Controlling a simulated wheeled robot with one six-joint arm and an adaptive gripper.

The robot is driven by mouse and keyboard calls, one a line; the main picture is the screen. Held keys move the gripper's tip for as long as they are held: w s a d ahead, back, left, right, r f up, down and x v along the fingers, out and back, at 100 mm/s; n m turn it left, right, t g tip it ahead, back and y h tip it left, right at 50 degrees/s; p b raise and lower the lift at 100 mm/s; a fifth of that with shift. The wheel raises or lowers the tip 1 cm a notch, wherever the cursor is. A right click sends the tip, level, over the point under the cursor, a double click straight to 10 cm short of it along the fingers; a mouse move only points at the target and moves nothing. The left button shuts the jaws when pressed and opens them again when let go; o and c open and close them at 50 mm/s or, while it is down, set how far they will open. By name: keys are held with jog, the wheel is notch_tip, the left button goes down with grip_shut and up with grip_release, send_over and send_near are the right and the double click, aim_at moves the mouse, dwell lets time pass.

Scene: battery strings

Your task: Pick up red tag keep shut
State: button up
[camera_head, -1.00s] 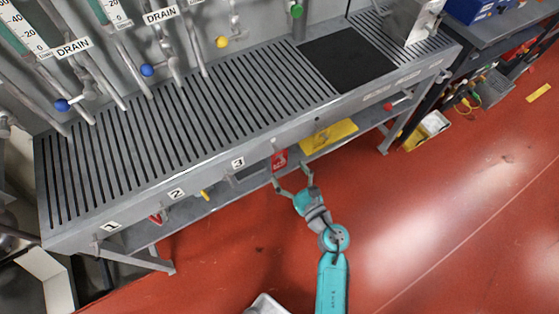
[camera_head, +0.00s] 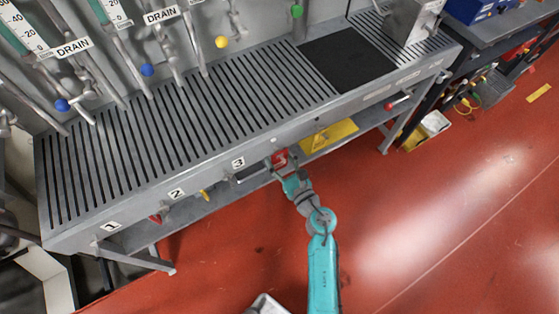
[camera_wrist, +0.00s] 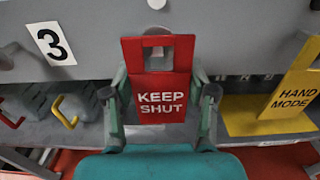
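The red tag (camera_wrist: 158,92), printed "KEEP SHUT", hangs on a light peg at the front of the grey bench, with the peg showing in its top cut-out. In the head view the red tag (camera_head: 280,157) is on the bench front, right of the "3" label, partly covered by my gripper (camera_head: 282,171). In the wrist view my gripper (camera_wrist: 160,88) is open, with one finger on each side of the tag. The fingers look close to the tag's edges; whether they touch it is unclear.
A yellow "HAND MODE" tag (camera_wrist: 285,98) hangs to the right. Red (camera_wrist: 13,112) and yellow (camera_wrist: 66,112) handles are at the left. The slatted bench top (camera_head: 160,135) lies above, with a black mat (camera_head: 346,60). Open red floor (camera_head: 430,220) lies in front.

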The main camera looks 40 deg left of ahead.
dwell(0.3)
jog(key=shift+r, duration=0.85)
jog(key=v, duration=3.2)
jog(key=w+d+r+m+t+h, duration=0.2)
jog(key=w+d+m+t+h, duration=0.5)
jog(key=w, duration=0.6)
jog(key=w+d+r+m+t+h, duration=0.1)
jog(key=w+d+m+t+h, duration=0.25)
jog(key=w+d, duration=0.75)
jog(key=d+f+m+h, duration=0.3)
jog(key=f+h, duration=0.3)
jog(key=f, duration=0.4)
jog(key=shift+w+d, duration=0.2)
jog(key=shift+d, duration=0.4)
jog(key=shift+f+t, duration=0.1)
jog(key=shift+t, duration=0.15)
